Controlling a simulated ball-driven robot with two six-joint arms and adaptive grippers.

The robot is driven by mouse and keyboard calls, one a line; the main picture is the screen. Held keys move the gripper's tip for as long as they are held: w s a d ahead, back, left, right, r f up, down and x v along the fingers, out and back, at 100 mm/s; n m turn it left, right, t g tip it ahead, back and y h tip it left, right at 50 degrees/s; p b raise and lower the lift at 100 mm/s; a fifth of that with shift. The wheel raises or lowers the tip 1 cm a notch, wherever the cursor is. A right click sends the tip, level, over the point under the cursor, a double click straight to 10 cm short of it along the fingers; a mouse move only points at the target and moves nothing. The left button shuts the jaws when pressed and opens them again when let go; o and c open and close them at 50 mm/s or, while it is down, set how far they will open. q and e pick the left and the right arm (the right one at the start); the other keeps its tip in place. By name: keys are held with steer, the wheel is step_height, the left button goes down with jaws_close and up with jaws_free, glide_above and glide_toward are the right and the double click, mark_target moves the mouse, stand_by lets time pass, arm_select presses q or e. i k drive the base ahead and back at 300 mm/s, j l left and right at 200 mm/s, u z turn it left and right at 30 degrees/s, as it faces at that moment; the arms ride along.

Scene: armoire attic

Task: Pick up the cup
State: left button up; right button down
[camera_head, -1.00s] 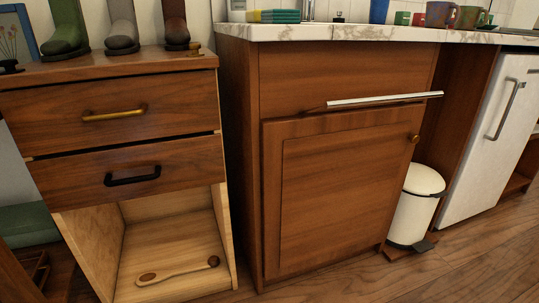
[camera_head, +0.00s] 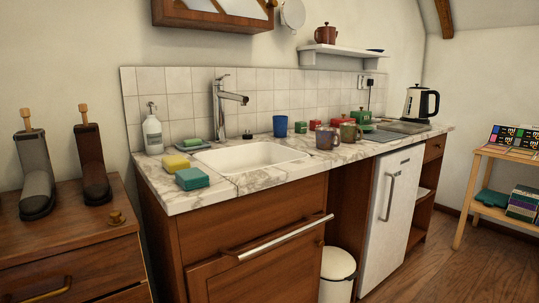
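A blue cup (camera_head: 280,126) stands upright on the marble counter behind the sink. A grey-purple mug (camera_head: 327,138) and an olive-brown mug (camera_head: 350,132) stand on the counter right of the sink. I cannot tell which of these is the task's cup. No gripper shows in the head view.
The counter (camera_head: 237,186) holds a sink (camera_head: 248,155), faucet (camera_head: 222,105), soap bottle (camera_head: 152,132), sponges (camera_head: 192,179) and a kettle (camera_head: 420,103). Small red and green items stand near the mugs. A drawer cabinet with boots (camera_head: 36,175) is left; a white bin (camera_head: 337,272) stands below.

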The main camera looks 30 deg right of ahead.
mark_target(325, 136)
steer(key=z, duration=1.2)
